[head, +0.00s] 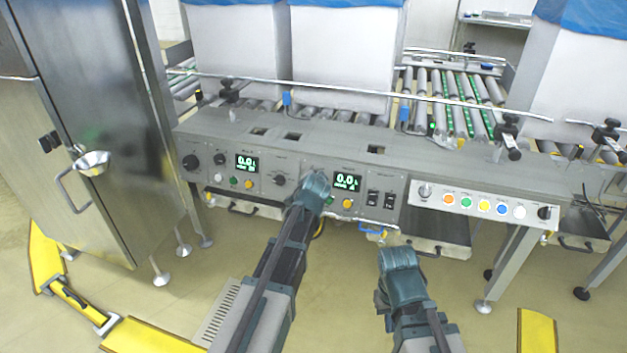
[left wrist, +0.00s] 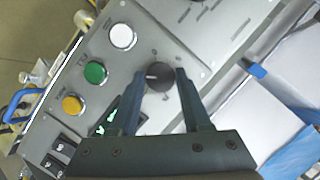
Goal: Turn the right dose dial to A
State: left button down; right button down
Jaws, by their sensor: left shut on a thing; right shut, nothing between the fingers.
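The right dose dial, a black round knob with a white pointer mark (left wrist: 158,77), sits on the grey panel in the left wrist view. The lettering around it is too small to read. My left gripper (head: 320,184) is at the panel, just left of the right display (head: 346,182), and hides the dial in the head view. Its two fingers (left wrist: 160,84) are shut on the dial, one on each side. My right gripper (head: 397,256) is shut and empty, low in front of the panel and apart from it.
White (left wrist: 122,36), green (left wrist: 96,72) and yellow (left wrist: 73,104) buttons lie close beside the dial. Black rocker switches (head: 373,197) are to the right. The left dose dial (head: 280,180) is on the left panel section. A steel cabinet (head: 90,120) stands at left.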

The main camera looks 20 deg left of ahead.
pick_arm(q)
jog(key=shift+s+f, duration=0.1)
jog(key=shift+c, duration=1.8)
grip_release()
jog(key=p+v, duration=0.7)
jog(key=v, duration=0.6)
jog(key=shift+s+r, duration=0.25)
jog(key=shift+r, duration=0.05)
jog(key=shift+d+f, duration=0.1)
